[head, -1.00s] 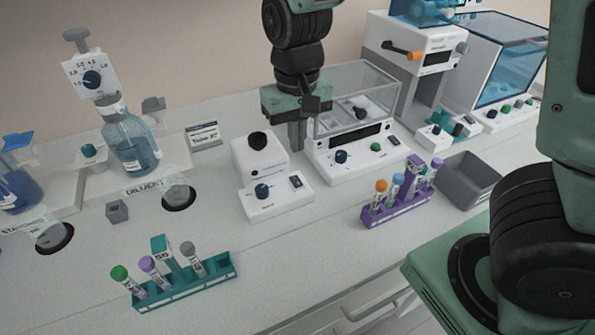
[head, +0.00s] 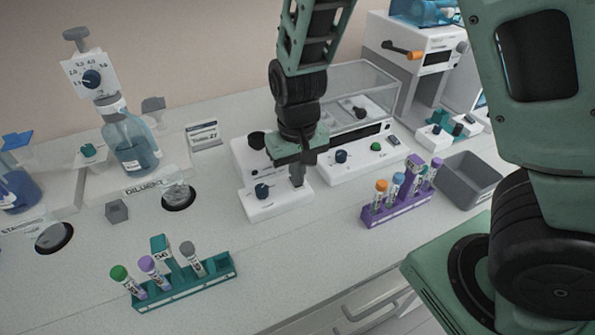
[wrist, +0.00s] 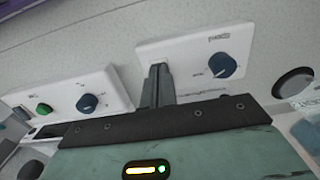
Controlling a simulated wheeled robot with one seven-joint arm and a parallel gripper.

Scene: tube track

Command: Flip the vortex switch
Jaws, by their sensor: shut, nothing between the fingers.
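The vortex mixer (head: 265,206) is a small white unit with a dark cup on top, a dark blue knob (head: 262,190) and a switch at the right of its front panel. My gripper (head: 298,183) is shut and empty, its fingertips pointing down at the right part of that panel, where the switch is. It hides the switch in the head view. In the wrist view the shut fingers (wrist: 158,75) cover the panel's left part, beside the blue knob (wrist: 222,65). I cannot tell whether they touch the switch or which way it is set.
A white device with a clear lid (head: 355,95) stands right behind. A purple tube rack (head: 398,210) and a grey bin (head: 468,180) are to the right. A teal tube rack (head: 185,283) is at front left, a diluent bottle (head: 131,143) at left. The front counter between the racks is clear.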

